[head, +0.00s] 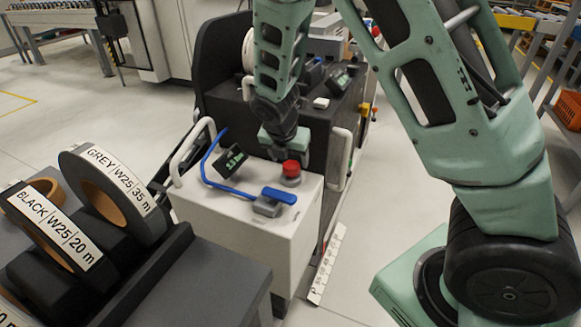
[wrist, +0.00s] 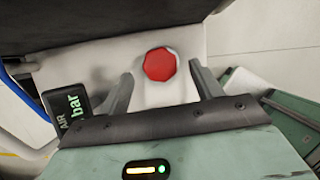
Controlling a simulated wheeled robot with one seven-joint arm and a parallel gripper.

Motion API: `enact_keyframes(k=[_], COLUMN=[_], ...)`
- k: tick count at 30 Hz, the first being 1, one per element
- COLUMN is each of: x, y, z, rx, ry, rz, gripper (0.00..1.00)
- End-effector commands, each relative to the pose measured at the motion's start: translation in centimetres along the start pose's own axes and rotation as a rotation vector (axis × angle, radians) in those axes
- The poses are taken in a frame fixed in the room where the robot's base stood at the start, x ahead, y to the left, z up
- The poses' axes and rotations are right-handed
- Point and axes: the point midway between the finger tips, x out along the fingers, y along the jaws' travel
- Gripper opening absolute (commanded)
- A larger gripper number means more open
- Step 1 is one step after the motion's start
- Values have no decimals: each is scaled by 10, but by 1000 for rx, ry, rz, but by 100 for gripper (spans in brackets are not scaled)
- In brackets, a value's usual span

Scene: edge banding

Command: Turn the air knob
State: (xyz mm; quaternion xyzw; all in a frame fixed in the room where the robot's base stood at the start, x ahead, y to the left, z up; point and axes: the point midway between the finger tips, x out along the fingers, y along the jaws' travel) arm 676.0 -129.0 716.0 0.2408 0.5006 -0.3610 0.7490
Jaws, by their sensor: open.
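The air knob (head: 291,169) is a red, faceted knob on a grey base, on top of a white box (head: 243,209). In the wrist view the red knob (wrist: 160,64) sits between the tips of my gripper's two fingers (wrist: 161,70), with a gap on each side. My gripper is open and points down toward the box top. In the head view my gripper (head: 284,146) is just above and behind the knob; its fingers are mostly hidden there. I cannot tell how far the fingertips are above the box.
A blue lever (head: 279,195) on a grey valve sits in front of the knob. A blue hose (head: 208,165) and a small air display (head: 231,161) are left of it. White handles (head: 193,150) flank the box. Labelled banding rolls (head: 113,190) stand at lower left.

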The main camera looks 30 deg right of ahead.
Motion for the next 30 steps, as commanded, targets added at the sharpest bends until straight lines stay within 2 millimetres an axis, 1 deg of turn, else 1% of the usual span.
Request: enact_keyframes(k=[1,6,10,17,18,20,21,22,23,30], x=[11,28,32,32,32,32,32,32,32,32], y=[-1,0,0,0,0,0,0,0,0,0], z=[-1,0,0,0,0,0,0,0,0,0], rx=[1,0,1,1,1,1,1,1,1,9], ry=[0,0,0,0,0,0,0,0,0,0], rz=[-3,-1,1,1,1,1,1,1,1,-4], gripper=[65,65,65,65,62,45,34,26,20,20])
